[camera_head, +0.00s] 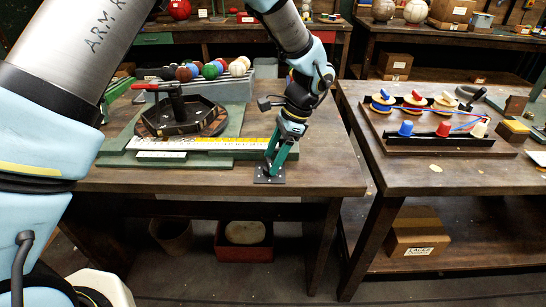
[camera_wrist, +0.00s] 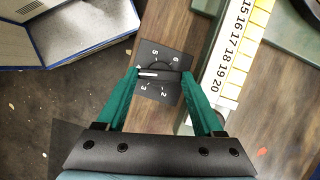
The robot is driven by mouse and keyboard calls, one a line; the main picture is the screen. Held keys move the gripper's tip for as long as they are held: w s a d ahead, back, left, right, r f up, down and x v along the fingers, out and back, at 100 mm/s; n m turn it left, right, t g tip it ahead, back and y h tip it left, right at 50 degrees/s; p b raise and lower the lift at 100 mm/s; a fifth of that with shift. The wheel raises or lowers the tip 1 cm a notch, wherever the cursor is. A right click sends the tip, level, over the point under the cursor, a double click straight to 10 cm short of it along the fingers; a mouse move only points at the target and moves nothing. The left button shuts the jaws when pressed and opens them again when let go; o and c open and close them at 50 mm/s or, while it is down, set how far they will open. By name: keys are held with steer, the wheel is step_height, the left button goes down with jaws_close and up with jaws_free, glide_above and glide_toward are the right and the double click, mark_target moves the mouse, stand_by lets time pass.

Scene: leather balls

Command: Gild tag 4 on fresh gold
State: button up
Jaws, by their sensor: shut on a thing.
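My gripper (camera_head: 274,165) points down at the front right of the left bench, over a small dark dial plate (camera_head: 262,179). In the wrist view my green fingers (camera_wrist: 161,73) are closed from both sides on the dial's dark knob (camera_wrist: 168,75). The knob's white line points left, to where a figure 4 seems to stand beside the left fingertip. A strip with yellow squares (camera_wrist: 231,72) and printed numbers 15 to 20 lies right of the dial. A hexagonal dark table (camera_head: 205,128) with a red-handled press (camera_head: 160,87) stands behind.
Several coloured balls (camera_head: 210,70) sit in a rack at the back. The right bench holds spools (camera_head: 383,101) and a dark rack with coloured plugs (camera_head: 405,129). A box (camera_head: 416,233) and a red bin (camera_head: 244,252) stand below. The bench's right front is clear.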

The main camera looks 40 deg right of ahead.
steer(key=shift+s+m+t+h, duration=0.1)
steer(key=shift+m+t+h, duration=0.3)
steer(key=shift+m, duration=0.8)
steer(key=o, duration=1.1)
steer(key=shift+r, duration=0.1)
steer(key=b+v, duration=0.2)
steer(key=v, duration=0.8)
steer(key=shift+s+d+r+b, duration=0.1)
steer(key=shift+d+r+b, duration=0.05)
steer(key=shift+r+b, duration=0.2)
steer(key=shift+f, duration=0.1)
